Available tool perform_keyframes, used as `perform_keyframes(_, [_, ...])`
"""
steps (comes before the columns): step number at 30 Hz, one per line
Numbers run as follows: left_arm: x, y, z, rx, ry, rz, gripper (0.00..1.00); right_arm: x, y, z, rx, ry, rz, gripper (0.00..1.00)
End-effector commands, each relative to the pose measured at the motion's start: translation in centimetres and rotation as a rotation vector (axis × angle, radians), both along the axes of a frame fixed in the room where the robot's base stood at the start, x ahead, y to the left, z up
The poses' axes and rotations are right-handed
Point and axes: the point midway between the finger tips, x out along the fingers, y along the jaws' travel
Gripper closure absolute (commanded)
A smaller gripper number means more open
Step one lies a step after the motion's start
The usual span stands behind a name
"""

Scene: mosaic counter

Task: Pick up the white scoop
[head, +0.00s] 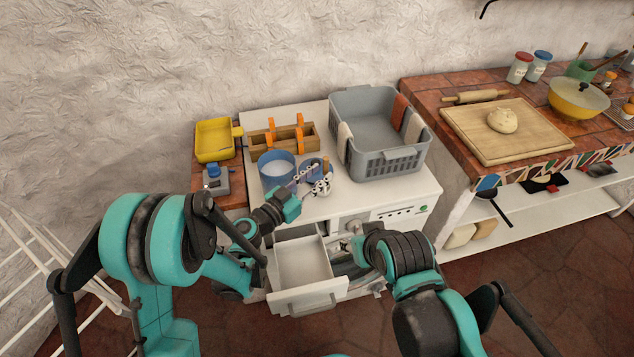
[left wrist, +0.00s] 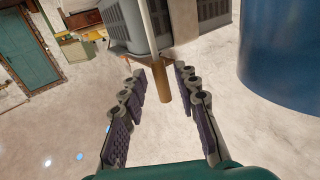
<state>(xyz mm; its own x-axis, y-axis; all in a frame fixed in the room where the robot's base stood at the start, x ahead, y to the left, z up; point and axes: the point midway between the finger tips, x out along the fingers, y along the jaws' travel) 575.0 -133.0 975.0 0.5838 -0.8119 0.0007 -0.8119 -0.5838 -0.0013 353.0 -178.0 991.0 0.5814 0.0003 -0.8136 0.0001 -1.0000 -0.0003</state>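A pale rod with a tan end (left wrist: 161,82) shows in the left wrist view, between the fingers of my left gripper (left wrist: 160,74); it is probably the white scoop's handle, but I see no scoop bowl. The fingers are spread, with a gap on each side of it. A short brown piece (head: 326,165) shows beside the fingers. My right gripper (head: 348,243) is low by the drawer, its fingers partly hidden and too small to read.
A blue tub (head: 275,171) stands just left of my left gripper; a blue wall (left wrist: 280,55) is close in the wrist view. A grey basket (head: 395,161) is to the right, a wooden caddy (head: 283,137) behind. The drawer (head: 302,260) below is pulled out.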

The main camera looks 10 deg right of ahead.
Motion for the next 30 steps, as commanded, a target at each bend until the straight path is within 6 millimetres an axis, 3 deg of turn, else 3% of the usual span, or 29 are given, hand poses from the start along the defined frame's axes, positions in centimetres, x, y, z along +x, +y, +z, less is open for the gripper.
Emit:
perform_keyframes(15, [3.9, -5.6, -0.3, 0.000, 0.001, -0.001, 0.69, 0.0, 0.0, -2.0, 0.000, 0.000, 0.000, 0.60])
perform_keyframes(24, [4.2, -6.0, -0.1, 0.000, 0.001, 0.000, 0.69, 0.0, 0.0, -2.0, 0.000, 0.000, 0.000, 0.60])
perform_keyframes(27, [4.2, -6.0, -0.1, 0.000, 0.001, 0.000, 0.96, 0.0, 0.0, -2.0, 0.000, 0.000, 0.000, 0.60])
perform_keyframes(30, [4.2, -6.0, -0.1, 0.000, 0.001, 0.000, 1.00, 0.0, 0.0, -2.0, 0.000, 0.000, 0.000, 0.60])
